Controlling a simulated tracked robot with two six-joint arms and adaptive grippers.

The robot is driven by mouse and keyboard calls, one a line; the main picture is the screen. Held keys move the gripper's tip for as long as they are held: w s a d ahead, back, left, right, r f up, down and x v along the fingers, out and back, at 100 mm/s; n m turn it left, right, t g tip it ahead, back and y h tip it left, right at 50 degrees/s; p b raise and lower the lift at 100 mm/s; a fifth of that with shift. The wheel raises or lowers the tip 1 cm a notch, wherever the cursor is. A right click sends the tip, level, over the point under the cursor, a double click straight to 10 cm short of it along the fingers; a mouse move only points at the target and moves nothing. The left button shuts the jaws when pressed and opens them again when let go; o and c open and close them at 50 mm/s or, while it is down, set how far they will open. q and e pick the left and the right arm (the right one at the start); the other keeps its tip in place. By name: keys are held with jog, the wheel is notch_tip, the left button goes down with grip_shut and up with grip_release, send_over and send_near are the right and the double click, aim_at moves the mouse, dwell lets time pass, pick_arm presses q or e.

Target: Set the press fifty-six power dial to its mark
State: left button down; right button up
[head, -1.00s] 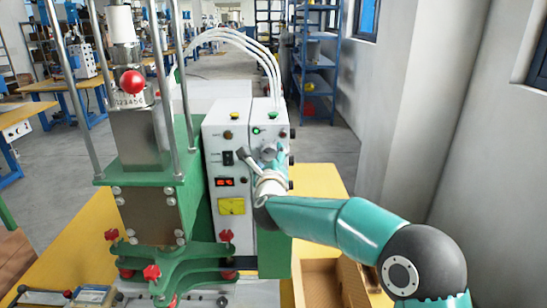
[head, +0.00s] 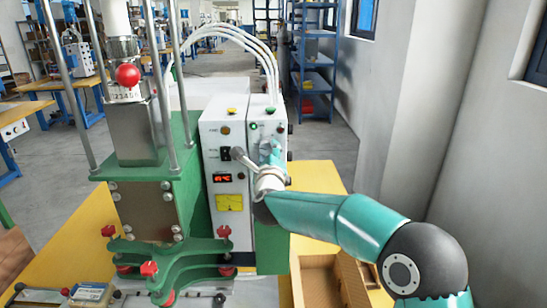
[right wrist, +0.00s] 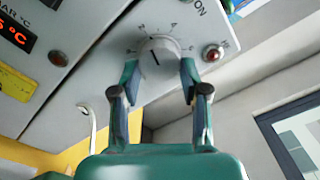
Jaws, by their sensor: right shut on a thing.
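The press's control box (head: 228,205) is a white and grey cabinet beside the green press. Its power dial (right wrist: 160,57) shows in the right wrist view as a round grey-white knob with a short dark pointer line, ringed by printed scale marks. My right gripper (right wrist: 160,72) has one teal finger on each side of the dial and is shut on it. I cannot read which mark the pointer meets. In the head view my right gripper (head: 268,155) is in front of the box's right panel and hides the dial. My left gripper is not in view.
A red indicator (right wrist: 212,53) is right of the dial. The green press (head: 160,190) stands at left. A cardboard box (head: 318,285) sits below my right arm.

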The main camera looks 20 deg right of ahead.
jog(key=n, duration=0.2)
jog(key=shift+a+r+n+b, duration=0.25)
jog(key=shift+n+b, duration=0.1)
jog(key=shift+n, duration=0.05)
jog(key=n, duration=0.3)
jog(key=shift+n, duration=0.3)
jog(key=n+p, duration=0.1)
jog(key=n, duration=0.4)
jog(key=shift+a, duration=0.1)
jog(key=shift+a+f+n+p, duration=0.15)
jog(key=shift+n+p, duration=0.25)
jog(key=shift+n, duration=0.9)
jog(key=shift+f, duration=0.15)
jog(key=shift+f+n, duration=0.1)
jog(key=shift+n, duration=0.2)
jog(key=o, duration=1.1)
jog(key=shift+d, duration=0.2)
jog(key=shift+r, duration=0.2)
